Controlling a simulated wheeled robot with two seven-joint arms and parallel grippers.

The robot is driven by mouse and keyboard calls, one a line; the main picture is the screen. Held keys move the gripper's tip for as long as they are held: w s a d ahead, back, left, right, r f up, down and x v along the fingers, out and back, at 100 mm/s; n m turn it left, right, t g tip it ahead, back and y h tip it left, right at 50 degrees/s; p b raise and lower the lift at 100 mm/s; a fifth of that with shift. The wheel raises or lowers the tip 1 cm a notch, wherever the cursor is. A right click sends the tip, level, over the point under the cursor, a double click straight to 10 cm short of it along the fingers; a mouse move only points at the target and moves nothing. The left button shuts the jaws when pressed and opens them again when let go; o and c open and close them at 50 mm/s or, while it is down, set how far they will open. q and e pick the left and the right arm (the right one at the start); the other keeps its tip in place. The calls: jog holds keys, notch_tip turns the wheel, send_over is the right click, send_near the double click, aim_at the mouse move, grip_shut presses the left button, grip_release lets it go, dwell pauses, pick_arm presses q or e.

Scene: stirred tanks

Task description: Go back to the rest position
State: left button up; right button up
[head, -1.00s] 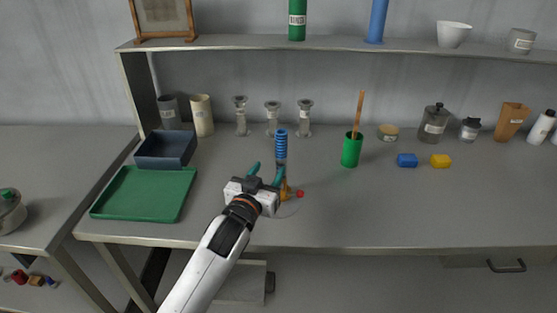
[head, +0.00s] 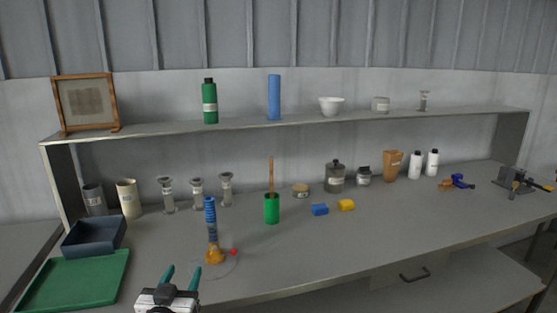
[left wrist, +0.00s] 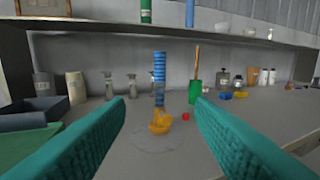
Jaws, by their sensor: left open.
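In the left wrist view the open fingers (left wrist: 160,130) frame a blue ribbed column on an orange base (left wrist: 159,122), which stands upright on the bench beyond the fingertips. The same blue column with orange base (head: 211,232) stands on a clear round disc in the head view, with a small red ball (head: 233,252) beside it. My right gripper is not in view.
A green tray (head: 75,285) and a dark blue bin (head: 94,237) are at the left of the bench. A green cup with a wooden stick (head: 272,209), a blue block (head: 320,210) and a yellow block (head: 346,205) stand mid-bench. The bench's front right is clear.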

pick_arm(q)
jog(key=s+f+g, duration=0.3)
jog(key=f, duration=1)
jog(key=s+a+f+m+g, duration=0.15)
jog(key=s+f, duration=0.25)
jog(key=f, duration=0.9)
jog(key=s+f+n+g, duration=0.1)
jog(key=s+f+g, duration=0.25)
jog(key=f, duration=0.95)
jog(key=s+f+m+g, duration=0.1)
jog(key=s+f+g, duration=0.4)
jog(key=s+f, duration=1.25)
jog(key=s+f+g, duration=0.2)
jog(key=s+f, duration=0.1)
jog(key=s, duration=0.8)
jog(key=s+a+f+g, duration=0.1)
jog(key=s+f+g, duration=0.1)
jog(key=s, duration=0.9)
jog(key=shift+s+a+f+y, duration=0.15)
jog(key=shift+s+f+y, duration=0.2)
jog(key=shift+f, duration=0.1)
